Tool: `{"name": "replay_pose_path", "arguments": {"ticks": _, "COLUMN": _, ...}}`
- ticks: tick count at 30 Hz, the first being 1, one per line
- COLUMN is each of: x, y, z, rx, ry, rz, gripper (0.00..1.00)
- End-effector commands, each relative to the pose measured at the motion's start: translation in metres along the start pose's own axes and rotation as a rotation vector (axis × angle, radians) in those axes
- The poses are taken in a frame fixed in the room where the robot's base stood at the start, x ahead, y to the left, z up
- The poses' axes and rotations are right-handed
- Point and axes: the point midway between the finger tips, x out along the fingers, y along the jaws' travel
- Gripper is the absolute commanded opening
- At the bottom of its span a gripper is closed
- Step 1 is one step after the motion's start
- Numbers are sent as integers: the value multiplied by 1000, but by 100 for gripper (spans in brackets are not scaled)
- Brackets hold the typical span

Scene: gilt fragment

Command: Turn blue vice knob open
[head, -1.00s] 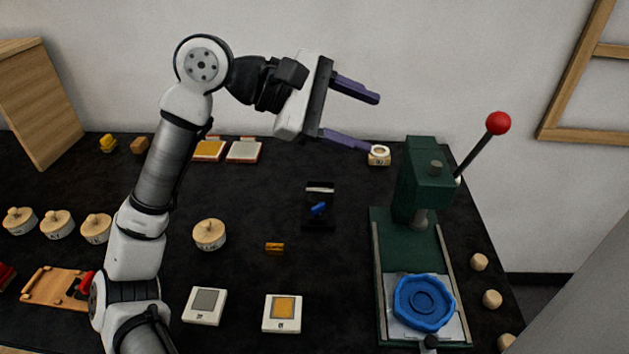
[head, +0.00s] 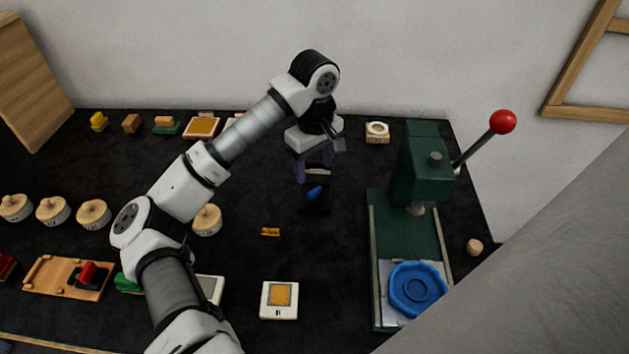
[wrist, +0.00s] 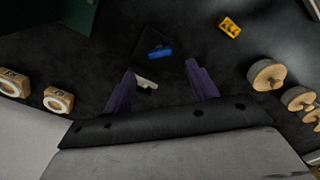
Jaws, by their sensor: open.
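The small black vice (head: 317,205) with its blue knob (head: 315,192) stands in the middle of the black table. A light jaw strip shows at its far side. My gripper (head: 313,178) is open, with purple fingers pointing down just behind and above the vice. In the wrist view, the blue knob (wrist: 160,52) lies beyond the gap between the two fingertips (wrist: 161,70), apart from both. The pale strip of the vice (wrist: 146,82) is between the fingers, near the left one. The black vice body blends into the dark table, so its edges are hard to see.
A green press (head: 424,175) with a red-balled lever and a blue dish (head: 418,288) stands to the right. An orange block (head: 270,232) lies front-left of the vice. A round-lidded wooden pot (head: 207,220) is further left. White-framed tiles (head: 279,300) lie in front.

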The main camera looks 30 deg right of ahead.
Motion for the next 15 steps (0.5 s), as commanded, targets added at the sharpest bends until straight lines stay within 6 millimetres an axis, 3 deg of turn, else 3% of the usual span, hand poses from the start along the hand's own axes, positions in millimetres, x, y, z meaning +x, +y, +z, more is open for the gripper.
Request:
{"name": "replay_pose_path", "arguments": {"ticks": 9, "x": 47, "y": 0, "z": 1, "rx": -2, "ry": -6, "rz": 1, "gripper": 58}}
{"name": "replay_pose_path", "arguments": {"ticks": 15, "x": 64, "y": 0, "z": 0, "rx": -2, "ry": -4, "rz": 2, "gripper": 58}}
